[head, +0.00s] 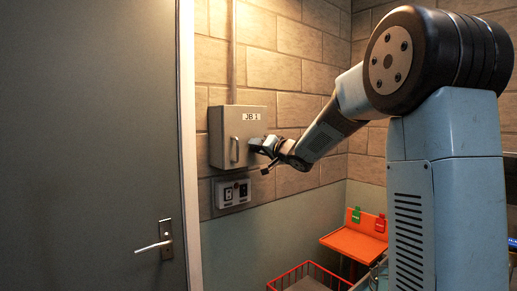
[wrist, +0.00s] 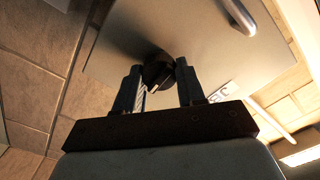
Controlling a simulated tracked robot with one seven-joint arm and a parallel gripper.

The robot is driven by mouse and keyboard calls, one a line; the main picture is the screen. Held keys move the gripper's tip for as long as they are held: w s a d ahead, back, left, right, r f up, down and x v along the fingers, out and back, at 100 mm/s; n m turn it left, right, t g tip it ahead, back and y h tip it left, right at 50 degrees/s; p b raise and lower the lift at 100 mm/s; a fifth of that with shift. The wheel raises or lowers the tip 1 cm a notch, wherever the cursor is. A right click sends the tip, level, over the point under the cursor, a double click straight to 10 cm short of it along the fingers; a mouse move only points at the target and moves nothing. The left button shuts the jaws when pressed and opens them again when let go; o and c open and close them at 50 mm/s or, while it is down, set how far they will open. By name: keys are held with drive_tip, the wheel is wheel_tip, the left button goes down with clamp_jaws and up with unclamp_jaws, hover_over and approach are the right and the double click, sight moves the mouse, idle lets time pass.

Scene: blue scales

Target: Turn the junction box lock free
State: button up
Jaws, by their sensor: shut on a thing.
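The grey junction box (head: 223,127), labelled JB 1, is mounted on the block wall, its door shut. Its door also fills the top of the wrist view (wrist: 120,45). The lock (wrist: 158,72) is a dark knob on the door, seen in the wrist view between my fingers. My gripper (wrist: 158,78) is shut on the lock, one finger on each side. In the head view my gripper (head: 262,147) meets the right side of the box door and hides the lock. The door's bar handle (head: 234,149) is left of my gripper; it also shows in the wrist view (wrist: 238,15).
A small panel (head: 232,192) with a switch and socket is below the box. A grey door (head: 90,140) with a lever handle stands at left. An orange shelf (head: 354,243) and a red wire basket (head: 309,277) are low at right.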

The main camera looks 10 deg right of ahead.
drive_tip(key=shift+d+f+m, duration=0.1)
drive_tip(key=shift+f+m, duration=0.05)
drive_tip(key=shift+m, duration=0.25)
drive_tip(key=o, duration=1)
drive_tip(key=shift+o, duration=0.2)
drive_tip(key=v, duration=1.3)
drive_tip(key=shift+s+d, duration=0.2)
drive_tip(key=shift+s, duration=0.1)
